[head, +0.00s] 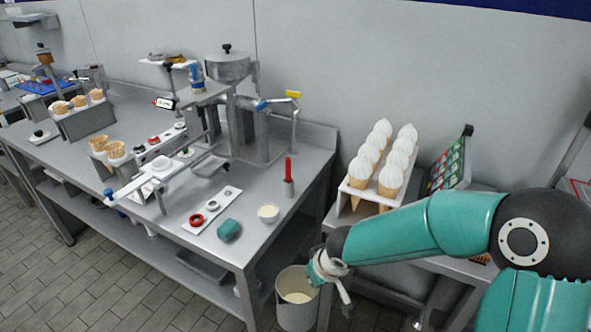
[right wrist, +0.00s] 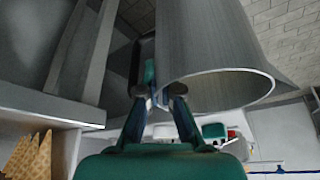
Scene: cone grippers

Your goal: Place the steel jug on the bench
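The steel jug (head: 296,316) is a grey metal vessel with pale cream-coloured contents. It hangs upright beside the front right corner of the bench (head: 262,228), below the bench top's level in the picture. My right gripper (head: 322,270) is at the jug's right side. In the right wrist view, the jug (right wrist: 210,40) fills the upper middle, and the fingers of the right gripper (right wrist: 155,100) close on its handle. The exact finger contact is partly hidden. My left gripper is out of view.
A rack of white-topped cones (head: 382,168) stands on the right table.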

